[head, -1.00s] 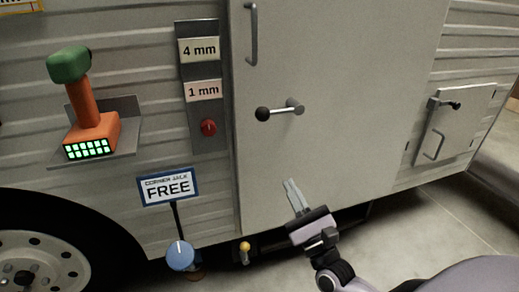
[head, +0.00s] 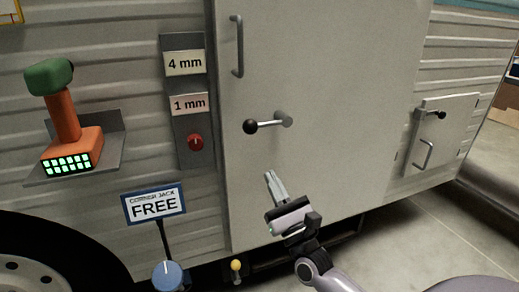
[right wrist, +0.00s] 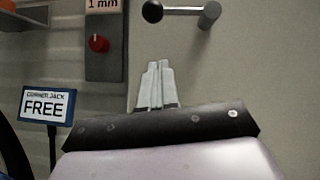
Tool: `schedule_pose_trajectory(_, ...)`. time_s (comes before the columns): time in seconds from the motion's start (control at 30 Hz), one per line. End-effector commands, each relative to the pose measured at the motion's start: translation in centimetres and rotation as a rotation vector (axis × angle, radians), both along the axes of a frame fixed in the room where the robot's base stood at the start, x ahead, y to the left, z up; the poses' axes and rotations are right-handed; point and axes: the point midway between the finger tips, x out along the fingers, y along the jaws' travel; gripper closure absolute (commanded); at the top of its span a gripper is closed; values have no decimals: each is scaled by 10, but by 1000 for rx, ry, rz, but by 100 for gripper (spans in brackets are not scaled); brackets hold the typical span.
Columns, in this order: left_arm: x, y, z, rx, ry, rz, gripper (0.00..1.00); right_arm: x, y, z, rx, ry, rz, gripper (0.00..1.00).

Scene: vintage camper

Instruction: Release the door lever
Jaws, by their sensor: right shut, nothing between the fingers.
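The door lever (head: 268,122) is a metal bar with a black ball knob at its left end and a round pivot at its right, on the large pale camper door (head: 330,60). It lies nearly level. It also shows at the top of the right wrist view (right wrist: 182,11). My right gripper (head: 269,175) is shut and empty, below the lever and apart from it. Its fingers point up toward the lever; the closed fingertips also show in the right wrist view (right wrist: 158,65). My left gripper is not in view.
A door handle (head: 238,46) is above the lever. Left of the door are a panel with a red knob (head: 196,142), an orange and green tool (head: 66,115) on a shelf, and a "corner jack free" sign (head: 154,204). A small hatch (head: 440,135) is at right.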

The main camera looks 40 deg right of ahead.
Motion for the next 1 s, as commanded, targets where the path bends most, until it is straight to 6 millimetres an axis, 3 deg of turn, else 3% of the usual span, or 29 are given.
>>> schedule_pose_trajectory(0.3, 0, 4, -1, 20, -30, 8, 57, 45, -5, 29, 1, -2, -1, 100)
schedule_pose_trajectory(0.6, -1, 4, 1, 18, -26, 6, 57, 52, 1, 63, 1, 0, 1, 100)
schedule_pose_trajectory(1.0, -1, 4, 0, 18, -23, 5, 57, 52, 1, 67, -1, 1, 0, 100)
